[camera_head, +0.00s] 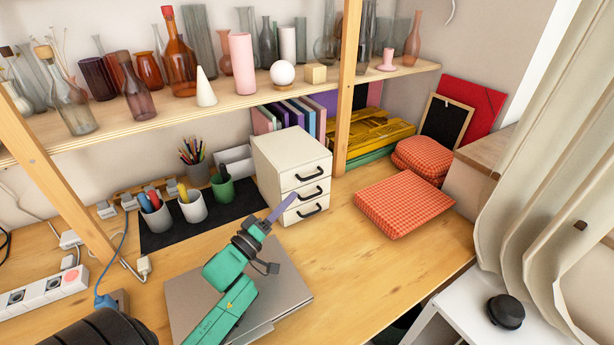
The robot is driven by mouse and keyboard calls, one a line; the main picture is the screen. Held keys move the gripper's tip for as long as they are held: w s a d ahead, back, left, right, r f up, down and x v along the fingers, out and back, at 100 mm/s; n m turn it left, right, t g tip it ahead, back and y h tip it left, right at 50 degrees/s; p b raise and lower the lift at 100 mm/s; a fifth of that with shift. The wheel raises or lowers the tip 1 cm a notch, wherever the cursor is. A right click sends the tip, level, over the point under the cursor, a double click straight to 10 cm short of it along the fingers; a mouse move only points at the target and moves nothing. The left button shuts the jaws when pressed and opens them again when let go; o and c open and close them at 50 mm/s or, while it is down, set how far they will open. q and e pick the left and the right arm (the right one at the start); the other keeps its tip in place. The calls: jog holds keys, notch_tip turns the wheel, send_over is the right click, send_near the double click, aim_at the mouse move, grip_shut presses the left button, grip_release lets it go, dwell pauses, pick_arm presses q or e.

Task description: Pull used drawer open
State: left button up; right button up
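A small cream drawer unit (275,150) stands on the wooden desk, below the shelf. Its front faces right and toward me, with three stacked drawers, each with a dark curved handle. All three drawer fronts look flush and shut. My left arm is teal and reaches up from the bottom. Its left gripper (283,207) has purple fingers at the left edge of the unit's front, near the middle and bottom drawers. The fingers overlap in this view, so I cannot tell whether they are open or touch a handle. My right gripper is not in view.
A closed grey laptop (190,300) lies under my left arm. Pen cups (193,206) stand on a black mat left of the unit. Glass bottles crowd the shelf (225,104) above. The desk before the drawers is clear.

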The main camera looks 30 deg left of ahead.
aim_at(307, 179)
pick_arm(q)
jog(key=x, duration=0.8)
jog(key=shift+w+a+f+p, duration=0.25)
jog(key=shift+a+p, duration=0.05)
jog(key=shift+p, duration=0.1)
jog(key=shift+w+d+r, duration=0.1)
jog(key=shift+w+d, duration=0.05)
jog(key=shift+w, duration=0.05)
grip_shut()
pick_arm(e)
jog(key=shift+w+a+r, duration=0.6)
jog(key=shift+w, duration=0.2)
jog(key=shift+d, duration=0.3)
